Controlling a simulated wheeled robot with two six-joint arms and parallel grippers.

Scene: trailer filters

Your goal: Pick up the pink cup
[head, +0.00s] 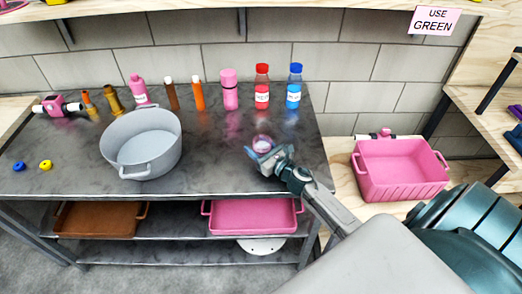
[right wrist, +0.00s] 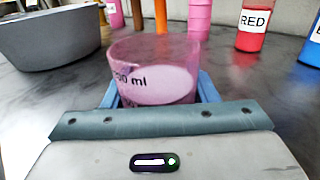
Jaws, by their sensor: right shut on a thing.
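The pink cup (head: 262,142) is a small see-through pink beaker near the right part of the dark metal table (head: 215,165). My right gripper (head: 265,155) is shut on it, with its blue fingers on either side of the cup. In the right wrist view, the cup (right wrist: 155,75) stands upright between the fingers, with "ml" marks on its wall. Its base is hidden by the gripper, so I cannot tell whether it touches the table. My left gripper is not in view.
A large grey pot (head: 150,145) stands to the left. A pink bottle (head: 229,92), a red bottle (head: 262,88) and a blue bottle (head: 294,88) stand behind the cup. A pink crate (head: 400,180) is at the right. The table between pot and cup is clear.

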